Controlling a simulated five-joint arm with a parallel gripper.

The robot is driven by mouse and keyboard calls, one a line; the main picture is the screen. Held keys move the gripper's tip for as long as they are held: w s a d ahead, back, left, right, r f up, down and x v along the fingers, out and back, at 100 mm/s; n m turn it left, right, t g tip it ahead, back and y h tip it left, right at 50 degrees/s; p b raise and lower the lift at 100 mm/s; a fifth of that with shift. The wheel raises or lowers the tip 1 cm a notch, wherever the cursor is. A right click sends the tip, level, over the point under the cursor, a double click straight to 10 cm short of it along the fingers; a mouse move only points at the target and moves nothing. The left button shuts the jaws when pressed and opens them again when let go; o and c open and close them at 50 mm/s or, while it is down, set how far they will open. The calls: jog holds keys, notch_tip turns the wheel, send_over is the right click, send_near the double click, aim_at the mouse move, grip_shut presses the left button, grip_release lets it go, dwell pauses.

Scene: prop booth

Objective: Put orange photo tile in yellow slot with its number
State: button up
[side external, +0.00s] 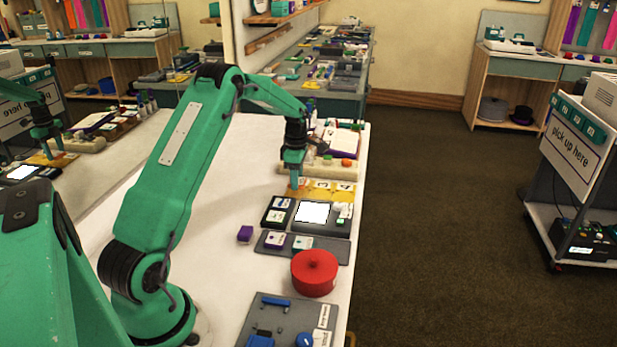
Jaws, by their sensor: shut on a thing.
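The yellow slotted board (325,196) lies across the white table, with several pale numbered marks along its far side; the digits are too small to read surely. My gripper (294,182) points down at the board's left end. It is shut on a small orange piece, which looks like the orange photo tile (294,188). Most of the tile is hidden by the fingers, and its number does not show. I cannot tell whether it touches the board.
Near the board are a dark device with a lit white screen (312,212), a grey tray (272,248) of tiles, a purple block (245,233) and a round red container (315,272). A beige block (320,168) stands behind. The table's left side is clear.

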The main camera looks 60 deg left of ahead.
jog(key=shift+f, duration=1.1)
jog(key=o, duration=1.1)
jog(key=shift+r, duration=3.9)
